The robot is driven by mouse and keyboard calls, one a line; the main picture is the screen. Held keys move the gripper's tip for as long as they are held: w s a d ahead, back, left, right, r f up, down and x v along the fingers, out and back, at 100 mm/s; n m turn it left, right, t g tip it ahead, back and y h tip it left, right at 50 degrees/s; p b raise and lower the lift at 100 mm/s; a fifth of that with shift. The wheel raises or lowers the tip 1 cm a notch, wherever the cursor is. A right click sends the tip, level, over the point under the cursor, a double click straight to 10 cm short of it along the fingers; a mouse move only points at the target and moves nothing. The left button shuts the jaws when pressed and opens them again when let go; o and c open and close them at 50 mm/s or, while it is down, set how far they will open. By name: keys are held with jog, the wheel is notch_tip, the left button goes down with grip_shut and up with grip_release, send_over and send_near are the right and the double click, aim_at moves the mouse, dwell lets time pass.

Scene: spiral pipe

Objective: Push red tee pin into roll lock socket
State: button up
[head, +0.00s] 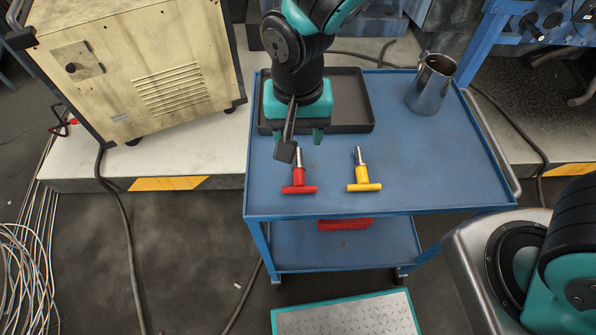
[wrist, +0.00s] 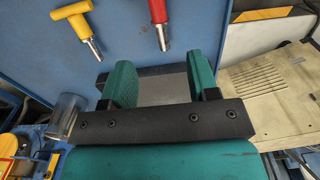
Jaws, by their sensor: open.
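The red tee pin (head: 298,188) lies on the blue cart top with its crossbar toward the front edge and its metal shaft pointing back. Its shaft end also shows at the top of the wrist view (wrist: 158,14). My gripper (head: 298,137) is open and empty, with teal fingers behind the red pin and over the front of the black tray. In the wrist view the pin lies beyond the open fingers (wrist: 163,72), apart from them. I cannot make out the roll lock socket in either view.
A yellow tee pin (head: 363,184) lies right of the red one. A black tray (head: 352,100) and a metal pitcher (head: 431,84) stand on the blue cart (head: 430,170). A cream cabinet (head: 140,65) is at left. The cart's right front is clear.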

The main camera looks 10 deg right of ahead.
send_over(298, 172)
notch_tip(298, 172, down, 6)
jog(key=shift+w+f, duration=0.15)
jog(key=shift+f, duration=0.1)
notch_tip(298, 172, down, 5)
jog(key=shift+f+p, duration=0.1)
jog(key=shift+p, duration=0.4)
jog(key=c, duration=1)
